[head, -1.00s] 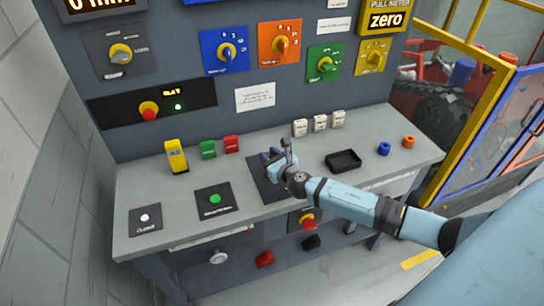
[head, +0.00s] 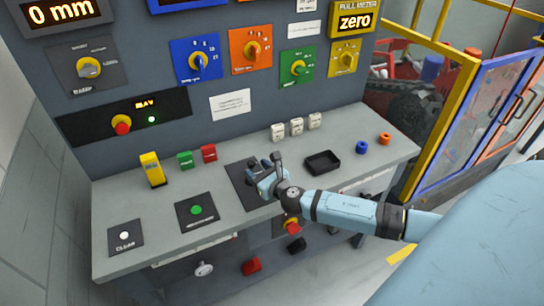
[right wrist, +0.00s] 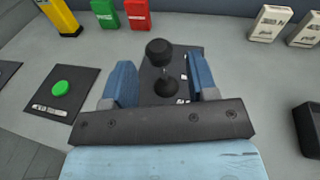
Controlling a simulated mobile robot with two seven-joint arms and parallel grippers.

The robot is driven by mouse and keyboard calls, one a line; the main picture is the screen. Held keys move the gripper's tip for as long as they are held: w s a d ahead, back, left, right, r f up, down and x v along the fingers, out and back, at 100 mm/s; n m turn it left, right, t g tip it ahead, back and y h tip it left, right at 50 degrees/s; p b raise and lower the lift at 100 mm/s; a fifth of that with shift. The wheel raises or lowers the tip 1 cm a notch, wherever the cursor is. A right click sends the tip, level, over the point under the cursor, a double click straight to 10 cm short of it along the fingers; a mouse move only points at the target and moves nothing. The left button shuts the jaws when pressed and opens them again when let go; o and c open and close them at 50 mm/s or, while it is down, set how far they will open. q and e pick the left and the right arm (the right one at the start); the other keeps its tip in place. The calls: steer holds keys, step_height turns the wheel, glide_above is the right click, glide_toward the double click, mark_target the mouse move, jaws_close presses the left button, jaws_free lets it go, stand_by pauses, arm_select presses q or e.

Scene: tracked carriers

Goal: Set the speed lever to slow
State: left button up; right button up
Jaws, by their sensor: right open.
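The speed lever (right wrist: 160,58) is a short black stick with a round knob on a dark plate (right wrist: 192,62) set on the console. In the right wrist view it stands between the two blue fingers of my right gripper (right wrist: 162,85), which are apart, with a gap on each side of the knob. In the head view my right gripper (head: 264,172) is over the same dark plate (head: 237,182) and hides much of the lever. White labels along the plate's right edge are too small to read. My left gripper is not in view.
A green button (head: 196,210) and a white button (head: 125,236) sit left of the plate. A black tray (head: 322,162) lies to its right. Yellow (head: 153,170), green (head: 185,159) and red (head: 209,153) blocks stand behind, with white blocks (head: 297,127) further right.

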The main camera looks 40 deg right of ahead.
steer(key=s+r, duration=0.1)
steer(key=s, duration=0.7)
steer(key=shift+s+b, duration=0.2)
steer(key=shift+b, duration=0.2)
steer(key=s+a+f+m+g+y+p, duration=0.1)
steer(key=s+a+m, duration=0.4)
steer(key=m, duration=0.6)
steer(key=s+a+f+m+g+y+p, duration=0.1)
steer(key=s+a+f+m, duration=0.3)
steer(key=m, duration=0.7)
steer(key=s+a+f+m+g+y+p, duration=0.1)
steer(key=s+a+f+m+g+p, duration=0.1)
steer(key=s+a+m, duration=0.6)
steer(key=m+g+p, duration=0.1)
steer(key=m, duration=0.3)
steer(key=shift+s+a+f+g, duration=0.25)
steer(key=shift+s+f+g, duration=0.05)
steer(key=shift+s+f, duration=0.1)
